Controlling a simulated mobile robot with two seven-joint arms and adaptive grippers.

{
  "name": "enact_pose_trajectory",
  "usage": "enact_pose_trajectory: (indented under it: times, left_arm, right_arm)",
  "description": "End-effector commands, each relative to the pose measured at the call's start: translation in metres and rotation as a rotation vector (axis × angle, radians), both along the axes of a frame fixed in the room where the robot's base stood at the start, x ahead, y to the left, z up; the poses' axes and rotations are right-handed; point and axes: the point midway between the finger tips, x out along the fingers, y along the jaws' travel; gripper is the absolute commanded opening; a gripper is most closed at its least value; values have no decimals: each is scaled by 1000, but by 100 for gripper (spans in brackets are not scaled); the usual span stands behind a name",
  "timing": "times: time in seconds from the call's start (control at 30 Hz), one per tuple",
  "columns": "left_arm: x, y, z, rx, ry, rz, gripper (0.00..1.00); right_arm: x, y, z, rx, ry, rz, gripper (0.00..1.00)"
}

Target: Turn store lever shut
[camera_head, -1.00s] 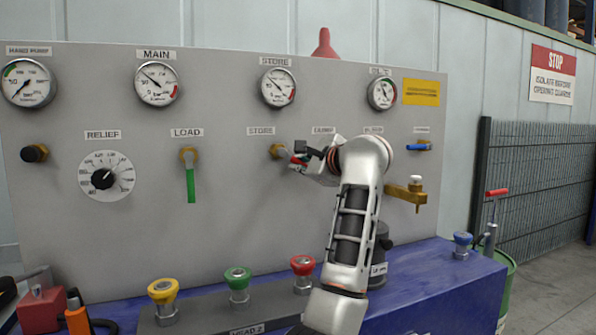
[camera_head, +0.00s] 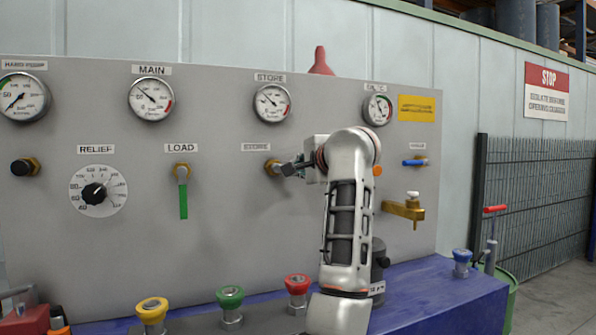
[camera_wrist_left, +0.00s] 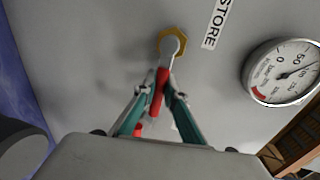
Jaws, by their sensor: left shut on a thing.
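The store valve (camera_head: 273,167) is a brass fitting on the grey panel, below the STORE label (camera_head: 270,147). In the left wrist view its brass nut (camera_wrist_left: 173,41) and red lever handle (camera_wrist_left: 160,88) show. The lever points sideways to the right of the valve in the head view, where my gripper mostly hides it. My left gripper (camera_head: 288,168) is shut on the red handle, with one finger on each side of it in the left wrist view (camera_wrist_left: 160,103). My right gripper is in neither view.
The load valve (camera_head: 182,190) with a green lever hanging down stands to the left. Red (camera_head: 297,287), green (camera_head: 231,300) and yellow (camera_head: 151,312) knobs stand below. A blue-handled valve (camera_head: 415,162) and a brass tap (camera_head: 405,209) are right of my arm.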

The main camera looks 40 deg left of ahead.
Motion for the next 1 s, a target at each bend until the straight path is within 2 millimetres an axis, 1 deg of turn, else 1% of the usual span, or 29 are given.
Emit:
enact_pose_trajectory:
  times: [0.37,0.4,0.47,0.83,0.93,1.0]
  left_arm:
    - [0,-1,1,-4,-10,-2,0]
    - [0,-1,1,-4,-10,-2,13]
    - [0,-1,1,-4,-10,-2,28]
    - [0,-2,1,-3,-8,-1,28]
    - [-3,-9,3,-3,-8,-4,28]
    - [-6,-18,5,-3,-8,-4,28]
  right_arm:
    - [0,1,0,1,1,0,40]
    - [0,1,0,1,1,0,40]
    - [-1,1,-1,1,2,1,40]
    - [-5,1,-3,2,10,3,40]
    - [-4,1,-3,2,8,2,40]
    - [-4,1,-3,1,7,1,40]
